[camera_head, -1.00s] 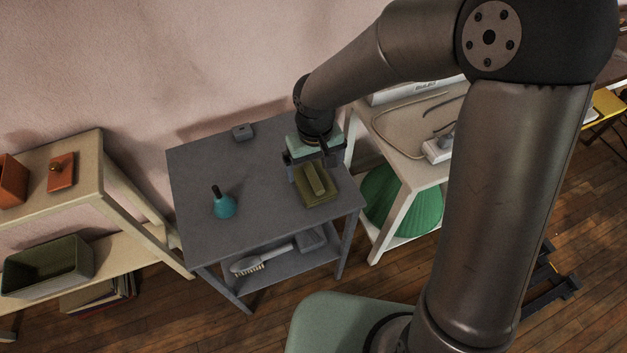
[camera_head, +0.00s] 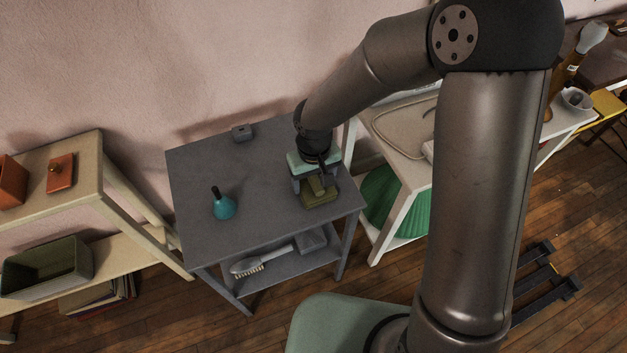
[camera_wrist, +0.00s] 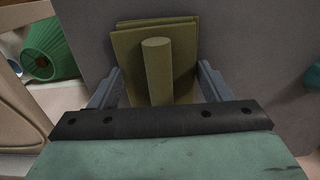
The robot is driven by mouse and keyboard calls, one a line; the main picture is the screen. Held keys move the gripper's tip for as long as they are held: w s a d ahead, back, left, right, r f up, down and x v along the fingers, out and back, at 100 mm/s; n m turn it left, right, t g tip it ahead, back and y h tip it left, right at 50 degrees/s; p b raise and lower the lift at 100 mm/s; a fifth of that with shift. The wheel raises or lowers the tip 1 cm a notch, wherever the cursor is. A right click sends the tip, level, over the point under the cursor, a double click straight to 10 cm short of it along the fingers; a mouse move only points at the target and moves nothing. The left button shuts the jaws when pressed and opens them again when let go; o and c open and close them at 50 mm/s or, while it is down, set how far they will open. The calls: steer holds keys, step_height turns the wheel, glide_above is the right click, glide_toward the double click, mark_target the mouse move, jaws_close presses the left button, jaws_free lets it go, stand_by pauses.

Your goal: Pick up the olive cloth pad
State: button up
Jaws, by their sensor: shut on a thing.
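The olive cloth pad (camera_head: 326,199) lies on the grey table (camera_head: 262,215), near its right front corner. It is a flat olive square with a raised bar-like grip on top. In the wrist view the pad (camera_wrist: 184,32) sits between the two grey fingers, its upright grip near the middle. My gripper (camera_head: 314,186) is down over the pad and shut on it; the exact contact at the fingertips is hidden. The wrist view shows both fingers of my gripper (camera_wrist: 157,88) beside the pad. The pad appears still at the table surface; I cannot tell any gap beneath it.
A teal bottle-shaped thing (camera_head: 223,204) stands left on the table, and a small grey block (camera_head: 243,132) at the back. A brush (camera_head: 262,262) lies on the lower shelf. A white table (camera_head: 403,180) stands close on the right, a beige shelf (camera_head: 118,185) on the left.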

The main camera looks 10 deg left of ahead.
steer(key=shift+r, duration=0.65)
steer(key=s+d+r+p, duration=0.1)
steer(key=s+d+r, duration=0.6)
steer(key=d+r, duration=0.4)
steer(key=shift+d+r+p, duration=0.35)
steer(key=shift+d+p, duration=0.05)
steer(key=shift+d, duration=0.2)
